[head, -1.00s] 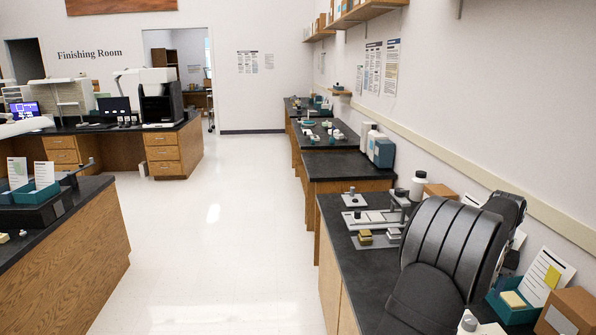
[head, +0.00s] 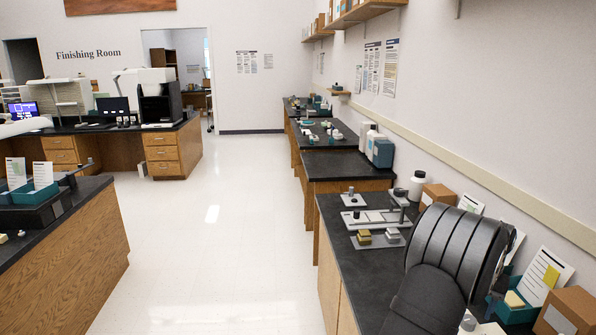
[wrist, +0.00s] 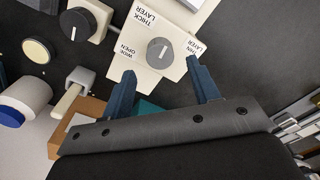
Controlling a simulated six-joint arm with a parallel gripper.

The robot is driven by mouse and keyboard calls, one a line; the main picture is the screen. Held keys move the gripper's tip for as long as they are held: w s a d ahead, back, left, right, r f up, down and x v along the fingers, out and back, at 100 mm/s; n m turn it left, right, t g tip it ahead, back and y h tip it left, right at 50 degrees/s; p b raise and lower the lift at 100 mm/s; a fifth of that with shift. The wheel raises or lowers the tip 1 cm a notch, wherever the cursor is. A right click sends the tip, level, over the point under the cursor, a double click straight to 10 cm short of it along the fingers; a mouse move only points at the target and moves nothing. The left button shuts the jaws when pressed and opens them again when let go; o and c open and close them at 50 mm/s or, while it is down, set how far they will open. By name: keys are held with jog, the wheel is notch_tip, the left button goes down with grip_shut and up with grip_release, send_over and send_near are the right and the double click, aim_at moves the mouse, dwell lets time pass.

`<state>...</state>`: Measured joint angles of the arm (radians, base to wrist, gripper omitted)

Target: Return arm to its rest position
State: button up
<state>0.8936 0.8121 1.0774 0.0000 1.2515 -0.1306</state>
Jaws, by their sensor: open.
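My arm (head: 455,250) is folded over the right-hand black bench in the head view. Its end is hidden there behind its own dark ribbed links. My gripper (wrist: 160,68) shows in the wrist view, with two blue fingers spread apart and nothing between them. Beyond the fingertips is a cream plate (wrist: 150,22) with a grey dial (wrist: 160,51) and printed labels such as "THICK LAYER". I cannot tell whether the fingers touch the plate; they overlap its lower edge in the picture.
On the bench, a pale tray (head: 375,218) and small blocks (head: 364,237) lie left of my arm. The white floor (head: 215,250) to the left is open.

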notch_tip(320, 180, down, 4)
jog(key=shift+r, duration=0.1)
jog(key=shift+n, duration=1.1)
notch_tip(320, 180, up, 17)
jog(key=s+a+r, duration=0.1)
jog(key=a+r, duration=0.2)
jog(key=a, duration=0.4)
jog(key=s+a+r+t+h, duration=0.1)
jog(key=a+r, duration=0.1)
jog(key=a, duration=0.5)
jog(key=shift+s+a+r+n, duration=0.3)
jog(key=shift+s+r, duration=0.1)
